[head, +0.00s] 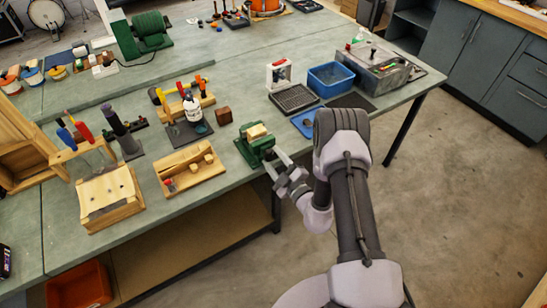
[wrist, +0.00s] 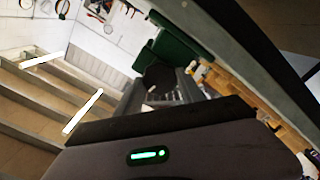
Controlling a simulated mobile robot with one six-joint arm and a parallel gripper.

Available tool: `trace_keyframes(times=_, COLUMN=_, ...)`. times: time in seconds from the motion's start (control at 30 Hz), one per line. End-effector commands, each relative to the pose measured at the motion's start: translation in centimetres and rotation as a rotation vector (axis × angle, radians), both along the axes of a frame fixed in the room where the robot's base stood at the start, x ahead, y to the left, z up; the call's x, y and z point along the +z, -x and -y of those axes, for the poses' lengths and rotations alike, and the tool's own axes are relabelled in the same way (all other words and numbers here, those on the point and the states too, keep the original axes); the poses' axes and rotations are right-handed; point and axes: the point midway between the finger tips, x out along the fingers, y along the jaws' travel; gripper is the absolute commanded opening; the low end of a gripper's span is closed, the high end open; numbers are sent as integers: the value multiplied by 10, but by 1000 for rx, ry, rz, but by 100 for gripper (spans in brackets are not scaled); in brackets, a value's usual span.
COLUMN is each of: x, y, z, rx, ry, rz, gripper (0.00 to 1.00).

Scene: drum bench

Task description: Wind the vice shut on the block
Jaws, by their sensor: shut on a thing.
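The green vice (head: 254,151) stands at the front edge of the bench. A pale wooden block (head: 257,131) sits at its top between the jaws; I cannot tell whether both jaws touch it. My gripper (head: 276,162) is at the front of the vice, low and to its right. In the wrist view, the green vice (wrist: 176,48) lies just beyond my gripper (wrist: 162,92), with a dark part, seemingly the vice handle (wrist: 159,76), between the grey fingers. The gripper is shut on it. The handle is mostly hidden by the fingers in the head view.
A blue bin (head: 331,78) and a dark mesh tray (head: 294,99) are at the back right. The floor in front of the bench is clear.

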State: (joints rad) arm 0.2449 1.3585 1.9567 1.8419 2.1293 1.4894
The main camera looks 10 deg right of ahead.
Motion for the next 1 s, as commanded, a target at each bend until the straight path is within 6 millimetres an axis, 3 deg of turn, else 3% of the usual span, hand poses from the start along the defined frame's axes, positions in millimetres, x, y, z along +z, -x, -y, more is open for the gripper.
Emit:
trace_keyframes(times=0.6, x=-2, y=2, z=0, rx=0, ry=-539, rz=-182, gripper=5)
trace_keyframes(times=1.0, x=-2, y=1, z=1, rx=-1, ry=-773, rz=-258, gripper=5)
